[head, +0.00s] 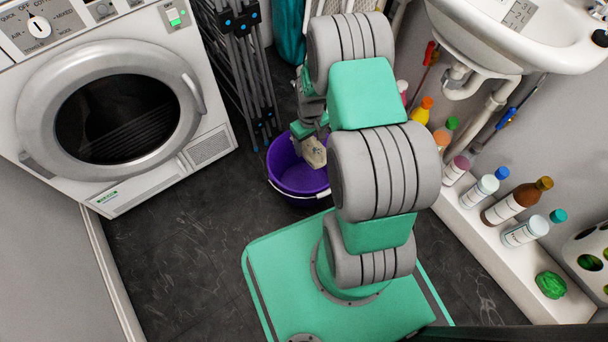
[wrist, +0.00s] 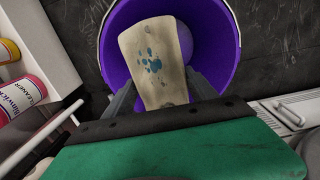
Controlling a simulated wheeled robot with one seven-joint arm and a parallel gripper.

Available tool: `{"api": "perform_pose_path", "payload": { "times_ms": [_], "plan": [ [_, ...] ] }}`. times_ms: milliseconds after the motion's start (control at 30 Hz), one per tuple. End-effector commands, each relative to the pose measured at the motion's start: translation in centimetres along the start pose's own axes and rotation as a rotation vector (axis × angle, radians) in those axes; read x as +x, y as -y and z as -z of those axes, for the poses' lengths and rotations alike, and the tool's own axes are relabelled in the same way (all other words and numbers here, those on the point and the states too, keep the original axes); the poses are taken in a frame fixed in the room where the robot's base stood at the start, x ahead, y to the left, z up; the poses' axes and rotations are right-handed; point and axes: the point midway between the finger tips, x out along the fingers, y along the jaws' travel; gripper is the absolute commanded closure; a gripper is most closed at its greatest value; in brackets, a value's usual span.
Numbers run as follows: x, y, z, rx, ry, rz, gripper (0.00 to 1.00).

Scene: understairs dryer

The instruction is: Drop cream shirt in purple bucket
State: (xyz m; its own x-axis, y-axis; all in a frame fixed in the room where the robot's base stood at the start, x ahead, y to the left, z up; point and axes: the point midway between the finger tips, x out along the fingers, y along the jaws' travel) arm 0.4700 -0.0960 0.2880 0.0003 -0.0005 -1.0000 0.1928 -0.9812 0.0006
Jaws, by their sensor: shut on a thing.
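The cream shirt (wrist: 154,62), a folded cream cloth piece with blue-green spots, is between the fingers of my gripper (wrist: 160,92) in the wrist view. My gripper is shut on it. The shirt shows over the open mouth of the purple bucket (wrist: 113,55). In the head view the purple bucket (head: 290,174) stands on the dark floor, its right side partly hidden by my arm. There the shirt (head: 313,153) shows at the bucket's rear right part, below my gripper (head: 310,136). I cannot tell how far it is below the rim.
A dryer (head: 112,110) stands at left and a folded drying rack (head: 240,60) behind the bucket. A sink (head: 530,35) is at upper right. Several bottles (head: 518,203) stand on a white ledge (head: 490,240) along the right wall. The floor left of the bucket is clear.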

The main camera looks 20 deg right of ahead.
Motion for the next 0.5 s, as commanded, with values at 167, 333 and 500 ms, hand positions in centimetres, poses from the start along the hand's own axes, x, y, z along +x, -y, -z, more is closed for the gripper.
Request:
{"api": "perform_pose_path", "payload": {
  "times_ms": [167,333,500],
  "plan": [
    [-0.06,-0.01,0.01,0.000,0.000,0.000,0.22],
    [-0.05,0.00,0.00,0.000,0.000,0.000,0.09],
    [-0.04,0.00,-0.01,0.000,0.000,0.000,0.09]
  ]
}}
